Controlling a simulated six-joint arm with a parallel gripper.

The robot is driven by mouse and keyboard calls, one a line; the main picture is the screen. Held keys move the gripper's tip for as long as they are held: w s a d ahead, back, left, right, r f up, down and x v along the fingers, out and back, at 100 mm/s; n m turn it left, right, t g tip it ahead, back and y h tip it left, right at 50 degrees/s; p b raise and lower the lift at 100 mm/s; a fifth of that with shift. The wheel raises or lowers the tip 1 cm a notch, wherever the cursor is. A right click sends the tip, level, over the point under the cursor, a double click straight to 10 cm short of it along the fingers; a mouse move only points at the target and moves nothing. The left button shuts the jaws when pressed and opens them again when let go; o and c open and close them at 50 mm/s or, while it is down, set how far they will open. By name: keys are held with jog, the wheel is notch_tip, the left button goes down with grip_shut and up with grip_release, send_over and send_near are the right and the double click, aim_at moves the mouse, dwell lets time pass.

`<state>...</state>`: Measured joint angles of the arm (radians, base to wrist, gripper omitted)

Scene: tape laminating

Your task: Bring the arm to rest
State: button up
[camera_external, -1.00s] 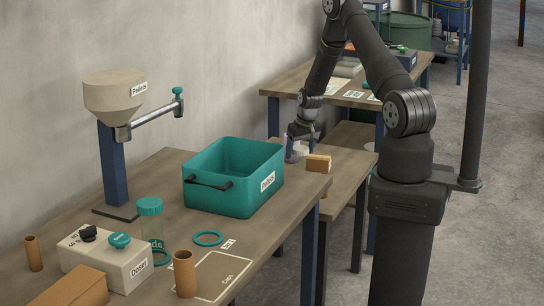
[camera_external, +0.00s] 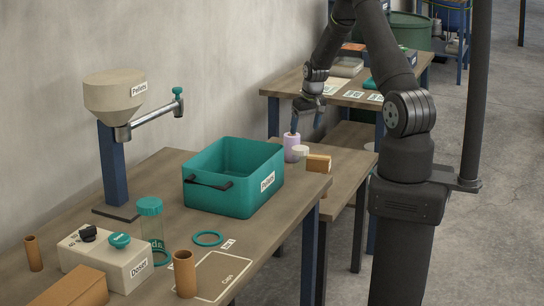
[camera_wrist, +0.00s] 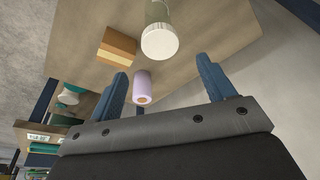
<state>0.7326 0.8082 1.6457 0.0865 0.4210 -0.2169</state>
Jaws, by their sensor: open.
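My gripper (camera_external: 307,124) hangs in the air over the low bench, its two blue fingers spread apart with nothing between them. In the wrist view the open fingers (camera_wrist: 163,68) show on both sides, with clear space between the tips. A lilac roll-like cylinder (camera_external: 291,148) stands on the bench below, a little left of the gripper and apart from it. It also shows in the wrist view (camera_wrist: 142,88). My arm is bent at the elbow and reaches back from its base at the right.
A white-topped jar (camera_wrist: 160,40) and a tan block (camera_external: 318,163) stand close to the cylinder. A teal bin (camera_external: 232,178) sits on the front bench (camera_external: 262,237). A pellet hopper (camera_external: 114,93) stands at left. A dark post (camera_external: 477,90) rises beside my base.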

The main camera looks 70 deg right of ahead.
aim_at(300, 148)
jog(key=shift+f, duration=0.15)
jog(key=x, duration=1.2)
jog(key=shift+r, duration=0.2)
